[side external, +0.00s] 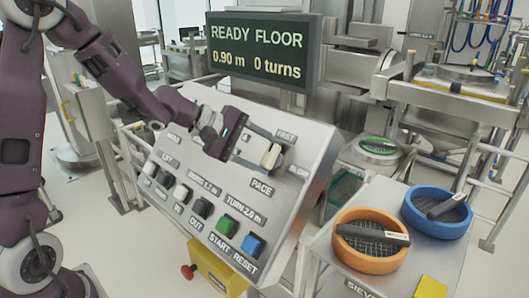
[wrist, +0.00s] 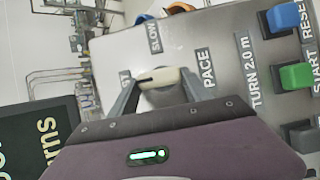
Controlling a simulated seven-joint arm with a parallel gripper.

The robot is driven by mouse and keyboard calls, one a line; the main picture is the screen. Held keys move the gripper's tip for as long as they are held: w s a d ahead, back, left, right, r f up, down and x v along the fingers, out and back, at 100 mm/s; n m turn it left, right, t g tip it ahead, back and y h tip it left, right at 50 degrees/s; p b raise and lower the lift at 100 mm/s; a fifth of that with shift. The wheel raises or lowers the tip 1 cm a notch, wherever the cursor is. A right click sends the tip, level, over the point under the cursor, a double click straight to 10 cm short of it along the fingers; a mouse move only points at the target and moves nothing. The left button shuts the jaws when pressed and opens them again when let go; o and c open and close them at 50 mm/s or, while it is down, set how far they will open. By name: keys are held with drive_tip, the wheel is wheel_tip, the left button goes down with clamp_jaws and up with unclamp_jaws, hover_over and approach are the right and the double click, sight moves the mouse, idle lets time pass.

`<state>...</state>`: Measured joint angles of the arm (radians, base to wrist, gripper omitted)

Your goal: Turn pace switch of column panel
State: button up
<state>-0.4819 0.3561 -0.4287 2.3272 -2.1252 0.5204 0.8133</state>
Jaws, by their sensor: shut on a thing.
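The pace switch is a cream, bar-shaped knob (side external: 271,156) on the upper right of the sloped column panel (side external: 318,140), between the FAST label (side external: 287,136) and the PACE label (side external: 262,187). A SLOW label sits to its right. My gripper (side external: 268,153) is shut on the knob, one finger on each side. In the wrist view the knob (wrist: 160,77) lies between my two finger tips (wrist: 163,83), with a dark line along its top. That line points left, toward a label partly hidden by a finger.
A display (side external: 262,52) behind the panel reads READY FLOOR, 0.90 m, 0 turns. Black, white, green START (side external: 227,221) and blue RESET (side external: 253,245) buttons line the lower panel. A red stop button (side external: 188,271) is below. Orange (side external: 372,262) and blue (side external: 436,228) sieves stand right.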

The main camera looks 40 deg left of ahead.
drive_tip(key=shift+d, duration=0.1)
idle(0.5)
drive_tip(key=o, duration=1.4)
drive_tip(key=shift+c, duration=0.2)
drive_tip(key=v, duration=0.7)
drive_tip(key=s+d+r+m+g, duration=0.35)
drive_tip(key=s+d+m, duration=0.55)
drive_tip(key=s+d, duration=0.3)
drive_tip(key=s+a+f+m+y, duration=0.1)
drive_tip(key=s+a+m+y, duration=0.2)
drive_tip(key=s, duration=0.4)
drive_tip(key=s+a+f+m+y, duration=0.1)
drive_tip(key=s+a+m+y, duration=0.2)
drive_tip(key=s+a, duration=0.2)
drive_tip(key=s, duration=0.2)
drive_tip(key=shift+s+a, duration=0.35)
drive_tip(key=shift+s, duration=0.05)
